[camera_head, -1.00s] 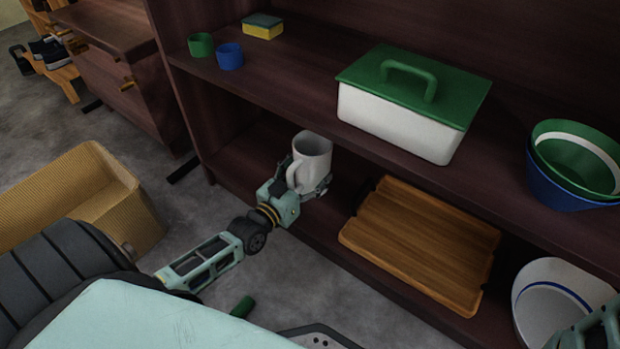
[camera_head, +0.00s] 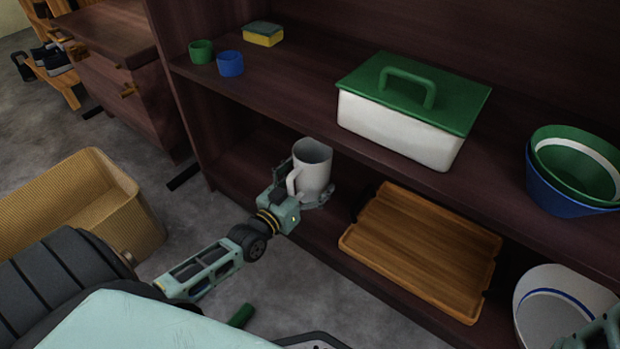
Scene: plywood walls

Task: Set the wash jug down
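The wash jug (camera_head: 315,172) is a pale grey-white open jug with its handle on the left. It stands upright at the front of the lower shelf space, below the upper shelf. My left gripper (camera_head: 308,198) reaches in from the lower left with its fingers around the jug's lower body, and looks shut on it. Whether the jug's base touches the lower shelf (camera_head: 341,228) is hidden by the gripper. A pale green part of my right arm or gripper (camera_head: 598,333) shows at the bottom right corner; its fingers cannot be made out.
A wooden tray (camera_head: 420,250) lies right of the jug, with a white basin (camera_head: 545,290) beyond it. Above are a green-lidded white box (camera_head: 400,125), nested bowls (camera_head: 560,195), blue cup (camera_head: 230,65), green cup (camera_head: 201,52) and sponge (camera_head: 262,36). A woven box (camera_head: 75,205) stands left.

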